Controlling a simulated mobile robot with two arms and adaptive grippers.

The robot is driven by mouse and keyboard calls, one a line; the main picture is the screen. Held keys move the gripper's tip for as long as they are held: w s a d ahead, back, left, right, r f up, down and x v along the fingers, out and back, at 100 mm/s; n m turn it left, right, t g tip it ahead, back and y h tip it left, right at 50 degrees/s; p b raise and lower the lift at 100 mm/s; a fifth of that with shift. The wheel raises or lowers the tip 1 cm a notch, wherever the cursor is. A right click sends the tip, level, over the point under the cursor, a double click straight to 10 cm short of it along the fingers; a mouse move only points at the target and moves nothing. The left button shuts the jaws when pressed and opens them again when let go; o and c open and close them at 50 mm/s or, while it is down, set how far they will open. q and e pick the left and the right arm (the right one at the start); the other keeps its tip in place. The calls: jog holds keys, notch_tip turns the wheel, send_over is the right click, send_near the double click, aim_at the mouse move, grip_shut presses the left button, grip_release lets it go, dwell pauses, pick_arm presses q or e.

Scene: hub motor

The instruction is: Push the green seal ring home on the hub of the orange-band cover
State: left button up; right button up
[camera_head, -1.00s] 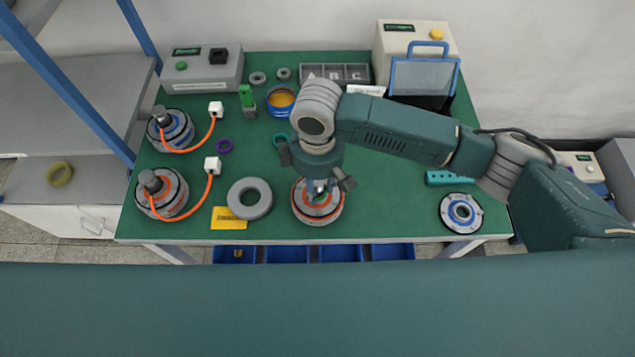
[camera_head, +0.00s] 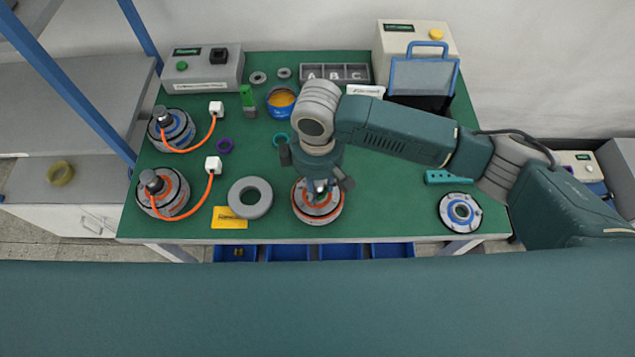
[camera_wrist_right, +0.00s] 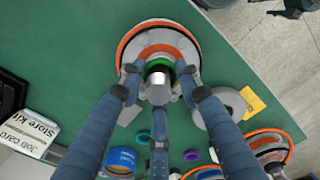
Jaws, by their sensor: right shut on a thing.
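The orange-band cover (camera_head: 318,214) lies near the front edge of the green table; in the right wrist view its orange band (camera_wrist_right: 191,50) is clear. The green seal ring (camera_wrist_right: 159,63) is around the silver hub shaft (camera_wrist_right: 158,85), in the middle of the cover. My right gripper (camera_head: 318,187) is over the cover from above. Its fingers (camera_wrist_right: 159,72) are shut around the green ring, which they partly hide. I cannot tell whether the ring is fully seated. In the head view, the gripper hides the ring. My left gripper is not in view.
A grey ring (camera_head: 250,198) and a yellow card (camera_head: 229,218) lie left of the cover. Two motors with orange cables (camera_head: 172,198) stand farther left. A teal ring (camera_head: 281,140) lies behind. A blue-ringed cover (camera_head: 461,212) lies right, with clear table between.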

jog(key=shift+s+f, duration=0.25)
dwell(0.7)
jog(key=o, duration=0.8)
jog(key=shift+o, duration=0.2)
jog(key=shift+w, duration=0.1)
jog(key=shift+r, duration=0.2)
jog(key=shift+w+r, duration=0.1)
jog(key=shift+r, duration=0.2)
notch_tip(320, 180, up, 11)
jog(key=shift+r, duration=0.1)
